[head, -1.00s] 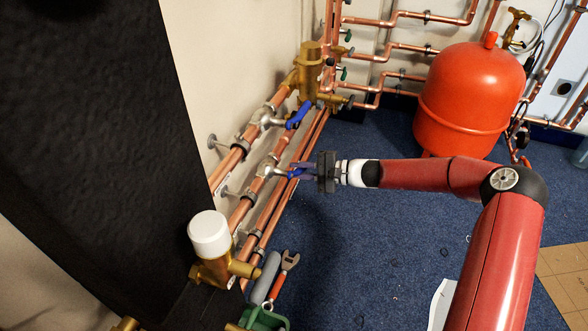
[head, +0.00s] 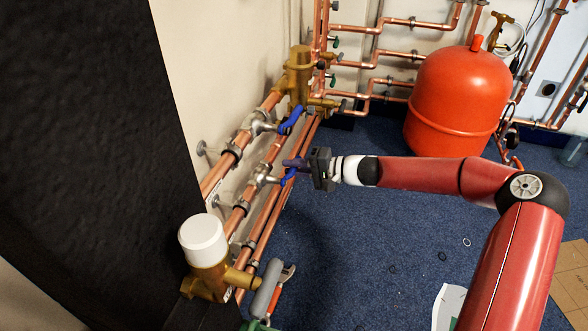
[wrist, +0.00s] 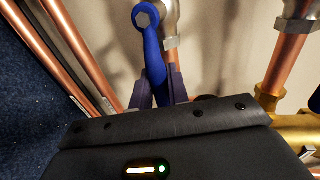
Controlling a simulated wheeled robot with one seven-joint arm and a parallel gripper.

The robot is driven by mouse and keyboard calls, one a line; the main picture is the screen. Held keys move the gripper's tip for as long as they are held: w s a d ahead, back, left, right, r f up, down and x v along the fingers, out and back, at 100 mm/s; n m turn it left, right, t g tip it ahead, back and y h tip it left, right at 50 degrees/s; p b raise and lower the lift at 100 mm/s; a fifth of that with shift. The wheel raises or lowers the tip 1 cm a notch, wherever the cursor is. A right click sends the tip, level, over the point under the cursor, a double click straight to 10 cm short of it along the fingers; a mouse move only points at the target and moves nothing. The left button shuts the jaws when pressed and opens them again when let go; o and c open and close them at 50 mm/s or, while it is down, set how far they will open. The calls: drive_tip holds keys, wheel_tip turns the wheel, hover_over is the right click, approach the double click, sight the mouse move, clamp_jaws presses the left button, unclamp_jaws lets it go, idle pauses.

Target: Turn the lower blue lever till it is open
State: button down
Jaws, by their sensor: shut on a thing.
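The lower blue lever (head: 289,175) sits on a silver valve (head: 263,174) on the lower copper pipe in the head view. In the wrist view the lever (wrist: 152,55) runs from a bolt at the top down between the fingers. My gripper (head: 298,166) is shut on the lever's free part; its fingers (wrist: 158,88) stand on both sides of it. The lever's end is hidden behind the gripper body. The upper blue lever (head: 291,121) is on the pipe above, apart from my gripper.
Copper pipes (head: 225,164) run along the wall. A brass valve with a white cap (head: 203,240) stands near the front, and another brass fitting (head: 300,72) at the back. A red tank (head: 455,100) stands behind my arm.

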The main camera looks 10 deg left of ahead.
drive_tip(key=c, duration=1.4)
unclamp_jaws()
drive_tip(key=shift+d, duration=0.1)
drive_tip(key=p+v, duration=0.1)
drive_tip(key=v, duration=0.6)
drive_tip(key=shift+d+r, duration=0.15)
drive_tip(key=shift+d, duration=0.15)
